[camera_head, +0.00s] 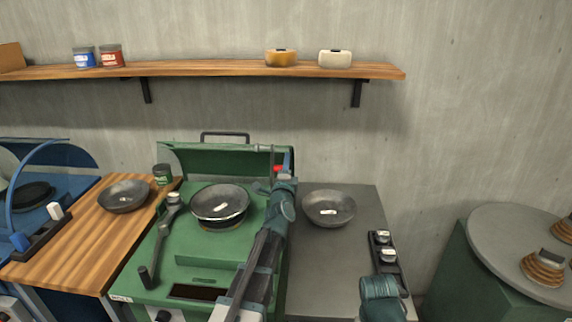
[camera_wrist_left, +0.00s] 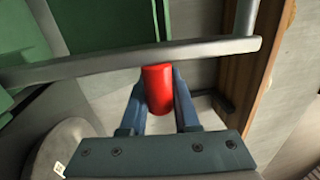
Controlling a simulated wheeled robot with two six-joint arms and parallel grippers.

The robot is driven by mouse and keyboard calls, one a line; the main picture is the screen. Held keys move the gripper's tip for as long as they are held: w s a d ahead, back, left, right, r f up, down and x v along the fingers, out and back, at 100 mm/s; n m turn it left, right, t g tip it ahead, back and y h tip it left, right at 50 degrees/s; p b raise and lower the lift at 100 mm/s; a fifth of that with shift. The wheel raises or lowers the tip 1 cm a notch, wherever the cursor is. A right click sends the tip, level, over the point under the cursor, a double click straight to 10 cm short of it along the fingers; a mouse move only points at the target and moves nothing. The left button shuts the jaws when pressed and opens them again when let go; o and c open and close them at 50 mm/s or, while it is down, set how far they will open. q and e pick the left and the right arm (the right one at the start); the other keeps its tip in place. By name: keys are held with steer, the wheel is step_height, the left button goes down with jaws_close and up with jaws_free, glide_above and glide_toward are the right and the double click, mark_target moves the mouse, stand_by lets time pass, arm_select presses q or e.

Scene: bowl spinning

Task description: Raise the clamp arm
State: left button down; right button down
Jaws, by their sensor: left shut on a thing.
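The green spinning machine (camera_head: 200,255) stands in the middle of the head view, with a dark metal bowl (camera_head: 220,203) on its top. The clamp arm is a thin grey bar (camera_head: 263,148) near the machine's back right corner, with a red grip (camera_head: 279,169). In the left wrist view the bar (camera_wrist_left: 130,60) crosses the picture and the red grip (camera_wrist_left: 157,88) hangs from it. My left gripper (camera_head: 285,165) is shut on the red grip, its blue fingers (camera_wrist_left: 159,100) on either side. Its arm partly hides the machine's right side. My right gripper is out of view; only a teal part of that arm shows.
Another bowl (camera_head: 329,208) lies on the grey table (camera_head: 335,265) at right. A wall shelf (camera_head: 200,69) runs above. A round table (camera_head: 510,240) stands far right.

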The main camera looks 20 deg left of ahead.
arm_select(q)
steer(key=shift+d+f, duration=0.1)
steer(key=shift+d, duration=0.05)
steer(key=c, duration=0.6)
jaws_free()
steer(key=shift+c, duration=0.2)
steer(key=b+v, duration=0.2)
steer(key=v, duration=1.1)
steer(key=shift+s, duration=0.4)
steer(key=shift+f, duration=0.15)
